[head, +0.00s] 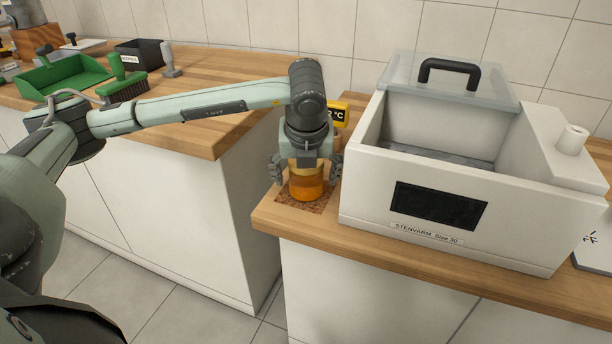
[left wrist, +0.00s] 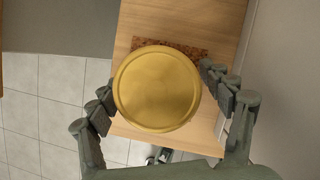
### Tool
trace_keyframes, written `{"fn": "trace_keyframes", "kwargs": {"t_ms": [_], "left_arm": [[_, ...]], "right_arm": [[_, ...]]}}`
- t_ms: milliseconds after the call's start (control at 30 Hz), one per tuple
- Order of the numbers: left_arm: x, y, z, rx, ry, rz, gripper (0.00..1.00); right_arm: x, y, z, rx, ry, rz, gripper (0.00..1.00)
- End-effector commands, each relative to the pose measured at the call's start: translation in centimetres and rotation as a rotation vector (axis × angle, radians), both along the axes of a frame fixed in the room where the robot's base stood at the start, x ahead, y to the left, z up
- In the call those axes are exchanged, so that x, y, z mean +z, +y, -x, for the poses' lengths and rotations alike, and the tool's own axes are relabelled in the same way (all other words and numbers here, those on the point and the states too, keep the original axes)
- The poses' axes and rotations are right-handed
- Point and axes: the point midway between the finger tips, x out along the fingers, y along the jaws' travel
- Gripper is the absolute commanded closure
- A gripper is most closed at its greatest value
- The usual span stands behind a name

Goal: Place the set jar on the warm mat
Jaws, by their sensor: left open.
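A honey jar (head: 308,184) with amber contents stands upright on a brown cork-like mat (head: 287,200) at the left front corner of the right counter. In the left wrist view its round gold lid (left wrist: 157,88) faces the camera, and part of the mat (left wrist: 190,49) shows behind it. My left gripper (head: 307,178) comes down over the jar from above. Its fingers are spread on both sides of the jar, and in the left wrist view the gripper (left wrist: 166,112) shows gaps beside the lid. My right gripper is not in view.
A white STENVARM bath (head: 365,190) with a clear handled lid (head: 450,80) stands close right of the jar. A yellow temperature display (head: 338,114) is behind my gripper. The left counter holds a green dustpan (head: 62,76), a brush (head: 122,88) and a black box (head: 140,54).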

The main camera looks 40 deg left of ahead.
Motion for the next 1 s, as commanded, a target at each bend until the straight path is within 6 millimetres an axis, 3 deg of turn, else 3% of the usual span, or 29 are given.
{"fn": "trace_keyframes", "kwargs": {"t_ms": [600,1000], "left_arm": [[10.0,-2.5,3.2,-0.003,-0.003,0.001,0.20],[11.0,-2.7,3.7,-0.001,0.000,0.000,0.20]], "right_arm": [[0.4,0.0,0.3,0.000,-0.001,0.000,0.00],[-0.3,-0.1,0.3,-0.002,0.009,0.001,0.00]]}}
